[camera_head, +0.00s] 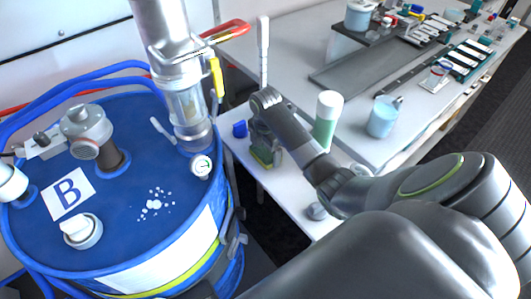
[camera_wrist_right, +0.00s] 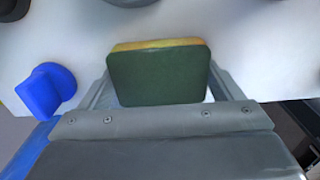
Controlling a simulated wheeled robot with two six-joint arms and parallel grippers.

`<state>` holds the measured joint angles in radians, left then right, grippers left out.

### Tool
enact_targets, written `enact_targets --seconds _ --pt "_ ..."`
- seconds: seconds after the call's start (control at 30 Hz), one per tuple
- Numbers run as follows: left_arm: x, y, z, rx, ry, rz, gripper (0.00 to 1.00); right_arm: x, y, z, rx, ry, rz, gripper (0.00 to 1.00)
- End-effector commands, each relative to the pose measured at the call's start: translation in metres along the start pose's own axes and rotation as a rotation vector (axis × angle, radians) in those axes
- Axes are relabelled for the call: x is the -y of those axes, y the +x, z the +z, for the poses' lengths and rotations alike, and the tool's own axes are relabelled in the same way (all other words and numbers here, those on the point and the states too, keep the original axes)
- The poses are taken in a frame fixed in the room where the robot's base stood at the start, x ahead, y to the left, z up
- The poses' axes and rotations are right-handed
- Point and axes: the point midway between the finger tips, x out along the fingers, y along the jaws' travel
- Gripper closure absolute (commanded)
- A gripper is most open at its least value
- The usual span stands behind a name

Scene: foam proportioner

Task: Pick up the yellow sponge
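The sponge (camera_wrist_right: 158,78) has a dark green face and a yellow layer along its far edge in the right wrist view. In the head view the sponge (camera_head: 262,156) shows small and partly covered on the white table. My right gripper (camera_wrist_right: 165,90) has one finger on each side of the sponge, with a small light gap showing at the right finger. The fingers look open around it. In the head view my right gripper (camera_head: 262,142) is over the sponge, its fingertips hard to make out. My left gripper is not in view.
A blue object (camera_wrist_right: 46,90) lies left of the sponge; it also shows in the head view (camera_head: 239,129). A white-and-green bottle (camera_head: 327,122) and a light blue container (camera_head: 383,117) stand to the right. A large blue drum (camera_head: 150,235) fills the left side.

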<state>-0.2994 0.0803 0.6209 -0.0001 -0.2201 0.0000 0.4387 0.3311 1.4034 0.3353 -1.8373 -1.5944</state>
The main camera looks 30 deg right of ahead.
Motion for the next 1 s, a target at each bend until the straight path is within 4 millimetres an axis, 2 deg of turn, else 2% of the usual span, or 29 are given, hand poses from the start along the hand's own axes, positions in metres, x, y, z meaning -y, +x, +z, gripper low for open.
enact_targets --seconds 0.03,0.1,0.47,0.57,0.7,0.83,1.0 --pt "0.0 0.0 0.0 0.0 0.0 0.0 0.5 0.0 0.0 0.0 0.0 0.0 0.0 0.28" --pt "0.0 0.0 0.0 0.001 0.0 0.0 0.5 0.0 0.0 0.0 0.0 0.0 0.0 0.35" --pt "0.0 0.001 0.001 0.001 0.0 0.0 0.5 -0.001 -0.006 0.001 0.001 0.0 0.002 0.36" --pt "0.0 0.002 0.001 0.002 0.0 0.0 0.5 -0.001 -0.019 0.001 0.003 -0.001 0.004 0.36" --pt "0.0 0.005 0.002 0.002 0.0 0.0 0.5 -0.002 -0.051 0.001 0.003 -0.002 0.007 0.36" --pt "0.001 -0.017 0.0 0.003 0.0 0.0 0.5 0.0 -0.081 0.001 0.001 0.001 0.001 0.36" --pt "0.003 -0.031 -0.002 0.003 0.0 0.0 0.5 0.0 -0.095 0.0 0.0 0.001 -0.001 0.36"
